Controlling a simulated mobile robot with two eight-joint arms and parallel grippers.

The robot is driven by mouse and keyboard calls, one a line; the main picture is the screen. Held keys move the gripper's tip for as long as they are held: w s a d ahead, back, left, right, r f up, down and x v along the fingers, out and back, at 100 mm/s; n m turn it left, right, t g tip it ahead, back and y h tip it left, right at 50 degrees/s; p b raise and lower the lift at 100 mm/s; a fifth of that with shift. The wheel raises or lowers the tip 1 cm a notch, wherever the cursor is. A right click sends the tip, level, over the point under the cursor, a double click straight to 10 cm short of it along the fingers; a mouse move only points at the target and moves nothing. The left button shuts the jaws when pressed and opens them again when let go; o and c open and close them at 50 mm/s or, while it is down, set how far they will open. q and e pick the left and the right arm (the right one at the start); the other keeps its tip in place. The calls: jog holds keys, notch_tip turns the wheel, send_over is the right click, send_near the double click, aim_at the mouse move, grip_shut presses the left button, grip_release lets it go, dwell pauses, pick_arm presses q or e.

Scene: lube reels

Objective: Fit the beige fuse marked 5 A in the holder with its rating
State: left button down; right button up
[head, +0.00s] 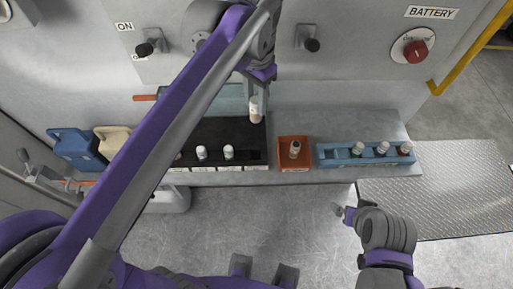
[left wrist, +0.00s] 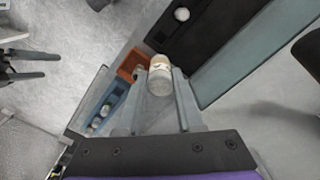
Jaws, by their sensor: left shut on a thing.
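My left gripper (head: 256,95) is shut on a pale beige fuse (head: 255,108) and holds it upright above the right end of the black holder block (head: 210,132). The fuse also shows between the fingers in the left wrist view (left wrist: 160,75); its marking is too small to read. Two white-topped fuses (head: 201,153) (head: 228,152) stand in the black block, and its right-hand place looks empty. Labels run along its front edge, unreadable here. My arm hides its left part. My right gripper (head: 343,213) is over the floor at the lower right, apparently empty.
An orange-red tray (head: 282,165) with one fuse (head: 294,149) stands right of the black block. A blue rack (head: 328,159) with several fuses is farther right. A red battery knob (head: 415,51) is on the panel behind.

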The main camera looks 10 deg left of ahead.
pick_arm(q)
notch_tip(320, 180, down, 22)
jog(key=shift+w+b, duration=0.1)
jog(key=shift+b, duration=0.7)
jog(key=shift+f, duration=0.2)
jog(key=c, duration=0.6)
grip_release()
jog(key=shift+o, duration=0.2)
jog(key=shift+r, duration=0.15)
